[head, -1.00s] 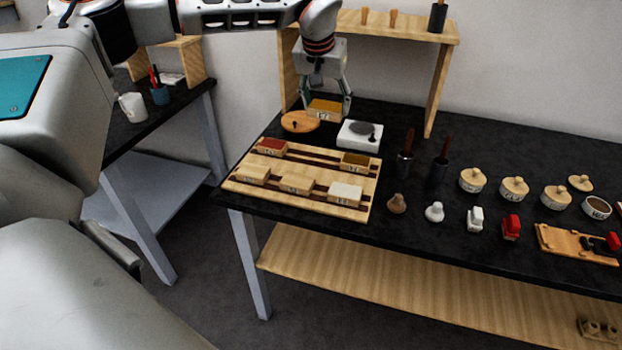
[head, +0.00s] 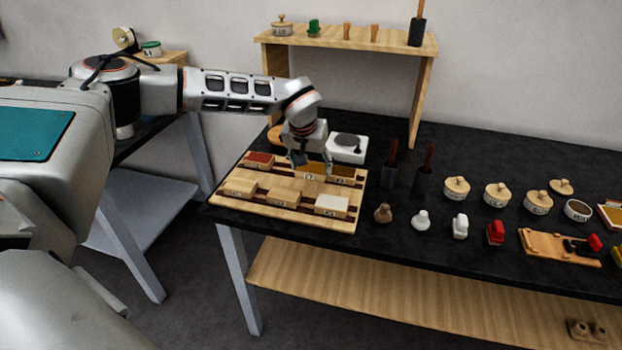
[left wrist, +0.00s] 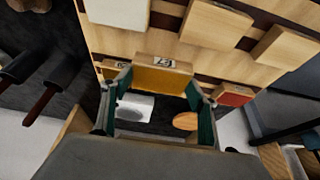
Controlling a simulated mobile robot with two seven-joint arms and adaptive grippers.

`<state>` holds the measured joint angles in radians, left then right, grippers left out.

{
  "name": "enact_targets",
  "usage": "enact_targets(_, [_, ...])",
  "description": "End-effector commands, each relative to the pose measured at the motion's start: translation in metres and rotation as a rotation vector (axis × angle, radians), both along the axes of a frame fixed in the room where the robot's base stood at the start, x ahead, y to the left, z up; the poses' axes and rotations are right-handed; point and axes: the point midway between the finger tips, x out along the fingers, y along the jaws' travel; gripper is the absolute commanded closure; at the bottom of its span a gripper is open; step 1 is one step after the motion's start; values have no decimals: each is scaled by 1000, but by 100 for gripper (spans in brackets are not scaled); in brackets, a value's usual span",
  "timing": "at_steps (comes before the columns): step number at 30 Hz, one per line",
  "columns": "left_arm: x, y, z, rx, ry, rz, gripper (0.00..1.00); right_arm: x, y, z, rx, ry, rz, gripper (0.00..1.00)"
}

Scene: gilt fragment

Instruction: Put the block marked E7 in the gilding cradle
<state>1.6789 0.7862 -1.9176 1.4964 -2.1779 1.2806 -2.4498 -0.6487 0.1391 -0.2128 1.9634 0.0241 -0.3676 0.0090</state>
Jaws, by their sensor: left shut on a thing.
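The gilding cradle (head: 270,208) is a pale wooden tray with dark grooves on the black table; it also shows in the left wrist view (left wrist: 145,38). My left gripper (head: 313,168) is shut on a gold-topped wooden block (head: 313,177) at the middle of the cradle's back row. Its label faces front in the left wrist view (left wrist: 160,78); it looks like E7 but is hard to read. The block stands between a red-topped block (head: 259,159) and a brown-gold-topped block (head: 343,175). I cannot tell whether it touches the cradle. My right gripper is out of view.
The front row holds two plain wooden blocks (head: 240,187) (head: 282,196) and a cream-topped one (head: 332,204). A white device with a grey disc (head: 347,147) and a partly hidden round wooden board stand behind. Two dark holders with brown handles (head: 390,175) (head: 424,181) stand to the right.

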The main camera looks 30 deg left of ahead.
Motion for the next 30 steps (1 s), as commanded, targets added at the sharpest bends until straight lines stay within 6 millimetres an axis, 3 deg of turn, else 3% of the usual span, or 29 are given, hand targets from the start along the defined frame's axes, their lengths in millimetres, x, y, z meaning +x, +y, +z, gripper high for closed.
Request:
enact_targets(5, [0, 0, -10, 1, 0, 1, 63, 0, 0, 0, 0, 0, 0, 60])
enact_targets(14, [0, 0, -47, 0, 1, 0, 63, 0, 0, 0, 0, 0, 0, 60])
enact_targets(26, [0, 0, -51, 0, -1, 0, 63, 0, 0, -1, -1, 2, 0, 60])
enact_targets(27, [0, 0, -51, 0, -1, 0, 31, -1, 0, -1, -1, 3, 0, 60])
enact_targets(28, [0, 0, -51, 0, -1, 0, 24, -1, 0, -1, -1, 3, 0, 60])
enact_targets(30, [0, 0, -51, 0, -1, 0, 24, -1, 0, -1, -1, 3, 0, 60])
